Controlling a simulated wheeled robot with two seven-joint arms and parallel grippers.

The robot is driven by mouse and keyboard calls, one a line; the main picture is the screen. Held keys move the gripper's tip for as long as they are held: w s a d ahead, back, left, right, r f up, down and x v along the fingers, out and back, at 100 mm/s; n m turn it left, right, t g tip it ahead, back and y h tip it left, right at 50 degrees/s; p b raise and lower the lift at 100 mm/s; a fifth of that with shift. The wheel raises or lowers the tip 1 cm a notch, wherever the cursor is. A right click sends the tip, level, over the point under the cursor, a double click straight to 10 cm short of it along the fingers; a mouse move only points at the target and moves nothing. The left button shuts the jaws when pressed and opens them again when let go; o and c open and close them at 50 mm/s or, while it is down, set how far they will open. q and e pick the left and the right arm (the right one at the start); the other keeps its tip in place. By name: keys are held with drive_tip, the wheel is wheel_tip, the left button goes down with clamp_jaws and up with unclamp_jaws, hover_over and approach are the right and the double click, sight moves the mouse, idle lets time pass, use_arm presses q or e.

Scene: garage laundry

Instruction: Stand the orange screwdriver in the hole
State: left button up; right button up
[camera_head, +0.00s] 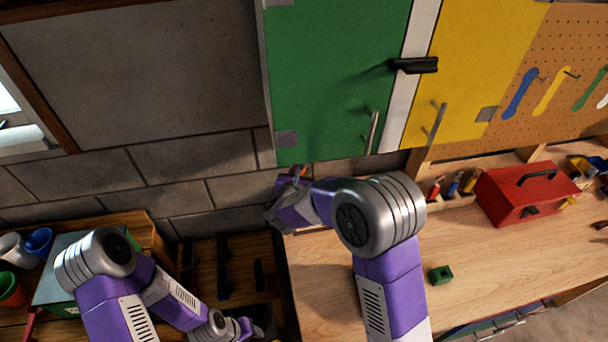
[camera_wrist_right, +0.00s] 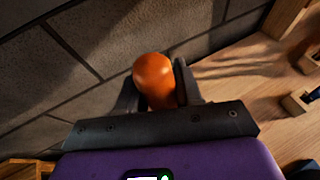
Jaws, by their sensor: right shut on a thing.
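My right gripper (camera_wrist_right: 157,76) is shut on the orange screwdriver (camera_wrist_right: 154,80). The rounded orange handle end shows between the two dark fingers in the right wrist view; its shaft is hidden. In the head view my right gripper (camera_head: 286,200) is at the workbench's left end, in front of the block wall and below the green cabinet, largely hidden by my wrist. A wooden rack (camera_head: 457,202) at the back of the bench holds several upright tools with coloured handles. I cannot make out an empty hole in it. My left gripper (camera_head: 243,328) is low at the bottom; its finger opening is unclear.
A red toolbox (camera_head: 520,196) stands right of the rack. A small green block (camera_head: 440,275) lies on the workbench (camera_head: 500,255), with bare wood around it. A green cabinet door (camera_head: 330,80) and a yellow door (camera_head: 475,70) hang above. Cups (camera_head: 38,242) stand at left.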

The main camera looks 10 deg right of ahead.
drive_tip(key=shift+s+f, duration=0.1)
drive_tip(key=shift+f, duration=0.4)
drive_tip(key=shift+d+f+b, duration=0.3)
drive_tip(key=shift+f+b, duration=0.2)
drive_tip(key=shift+f, duration=0.15)
drive_tip(key=shift+f+b, duration=0.8)
drive_tip(key=shift+f, duration=0.5)
wheel_tip(320, 180, down, 2)
drive_tip(key=b, duration=0.2)
drive_tip(key=shift+s+f+b, duration=0.1)
drive_tip(key=shift+f+b, duration=0.15)
drive_tip(key=shift+b, duration=0.1)
drive_tip(key=shift+f+b, duration=0.7)
drive_tip(key=shift+f, duration=0.05)
drive_tip(key=shift+f+b, duration=0.4)
drive_tip(key=shift+b, duration=0.05)
drive_tip(key=shift+f, duration=0.15)
